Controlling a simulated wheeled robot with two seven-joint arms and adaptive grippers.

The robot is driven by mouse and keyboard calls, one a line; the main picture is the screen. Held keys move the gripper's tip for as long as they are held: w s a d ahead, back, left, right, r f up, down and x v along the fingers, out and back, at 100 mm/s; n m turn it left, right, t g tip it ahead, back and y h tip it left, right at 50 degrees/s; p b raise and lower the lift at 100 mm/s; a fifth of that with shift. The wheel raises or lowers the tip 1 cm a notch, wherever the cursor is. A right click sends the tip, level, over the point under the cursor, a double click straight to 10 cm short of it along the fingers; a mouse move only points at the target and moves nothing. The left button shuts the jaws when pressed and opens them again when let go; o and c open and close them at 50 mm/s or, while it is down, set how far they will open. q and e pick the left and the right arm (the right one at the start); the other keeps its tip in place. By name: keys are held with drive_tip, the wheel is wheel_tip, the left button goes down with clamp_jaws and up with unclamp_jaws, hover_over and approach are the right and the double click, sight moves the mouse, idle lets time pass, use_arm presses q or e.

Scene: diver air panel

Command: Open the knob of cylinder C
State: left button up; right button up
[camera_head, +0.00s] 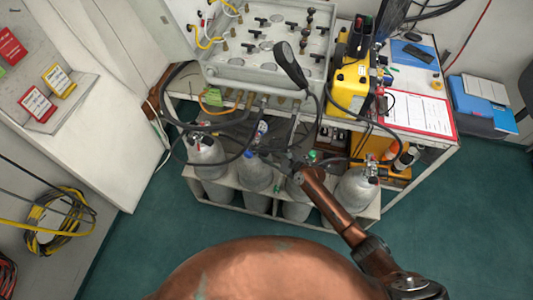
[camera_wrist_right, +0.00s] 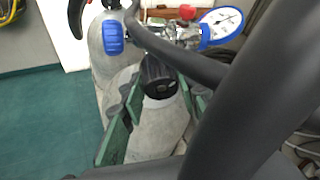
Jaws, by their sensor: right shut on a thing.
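Several grey cylinders stand in a rack under the panel in the head view, including a far-left one (camera_head: 207,160), a second one (camera_head: 257,174) and a far-right one (camera_head: 355,190). I can read no letters on them. My right gripper (camera_head: 289,166) reaches in over the third cylinder from the left, whose top it partly hides. In the right wrist view, the gripper's green-edged fingers are on either side of a black knob (camera_wrist_right: 158,76) on a grey cylinder (camera_wrist_right: 160,128). The gripper is shut on that knob. My left gripper is not in view.
A pressure gauge (camera_wrist_right: 221,24) and a blue knob (camera_wrist_right: 113,38) sit close by. Black hoses (camera_head: 290,68) hang in front of the valve panel (camera_head: 268,72). The white rack frame (camera_head: 230,203) surrounds the cylinders. Green floor (camera_head: 150,235) is free at left.

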drive_tip(key=shift+f+n+t, duration=0.1)
drive_tip(key=shift+n+t, duration=0.6)
drive_tip(key=shift+n, duration=0.3)
drive_tip(key=shift+n+t+h+b, duration=0.3)
drive_tip(key=shift+n+b, duration=0.1)
drive_tip(key=shift+n, duration=0.2)
drive_tip(key=o, duration=1.2)
drive_tip(key=shift+c, duration=0.2)
drive_tip(key=shift+s, duration=0.1)
drive_tip(key=v, duration=1.2)
